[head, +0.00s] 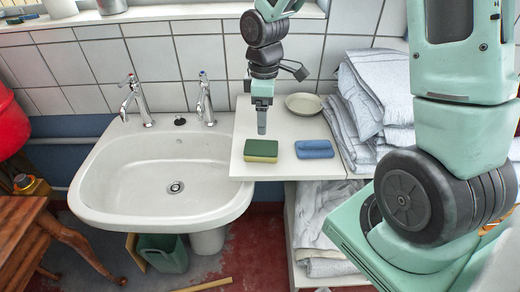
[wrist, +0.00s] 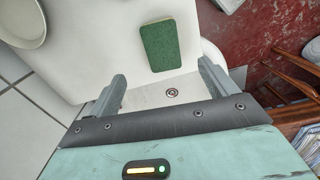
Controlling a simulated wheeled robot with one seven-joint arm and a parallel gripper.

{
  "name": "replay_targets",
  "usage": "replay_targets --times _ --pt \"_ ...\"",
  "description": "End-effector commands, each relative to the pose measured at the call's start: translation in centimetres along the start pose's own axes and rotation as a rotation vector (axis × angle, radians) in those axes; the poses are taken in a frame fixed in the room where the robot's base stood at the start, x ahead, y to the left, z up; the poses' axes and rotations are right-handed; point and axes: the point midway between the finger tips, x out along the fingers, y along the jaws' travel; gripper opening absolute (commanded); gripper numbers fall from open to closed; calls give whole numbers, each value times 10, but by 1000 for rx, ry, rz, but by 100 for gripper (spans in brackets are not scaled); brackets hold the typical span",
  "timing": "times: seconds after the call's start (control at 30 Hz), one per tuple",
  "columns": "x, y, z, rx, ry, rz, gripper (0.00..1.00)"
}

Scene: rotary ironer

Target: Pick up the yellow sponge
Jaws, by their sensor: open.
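The yellow sponge (head: 261,154) has a green scouring top and lies flat on the white counter, near its front left edge beside the sink. In the wrist view the green top of the sponge (wrist: 160,46) shows beyond the fingertips, apart from them. My gripper (head: 262,129) points down above the counter, a little behind the sponge in the head view. In the wrist view my gripper (wrist: 164,84) has its fingers wide apart with nothing between them.
A blue folded cloth or sponge (head: 314,149) lies right of the yellow sponge. A round dish (head: 303,104) stands behind on the counter. Folded towels (head: 372,92) are stacked at right. The sink (head: 120,165) with two taps is at left. Bare counter surrounds the sponge.

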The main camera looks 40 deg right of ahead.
Motion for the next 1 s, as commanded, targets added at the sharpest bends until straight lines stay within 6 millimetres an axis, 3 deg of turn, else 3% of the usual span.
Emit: replay_targets --times 0.1,0.23,0.47,0.8,1.0 --pt "26 -1 0 -2 -2 -5 85" --pt "46 -1 0 -1 -1 -3 85" --pt "62 -1 -1 0 -1 -1 85" --pt "105 -4 -6 -1 -1 -2 85" --pt "110 -3 -6 0 2 0 85"
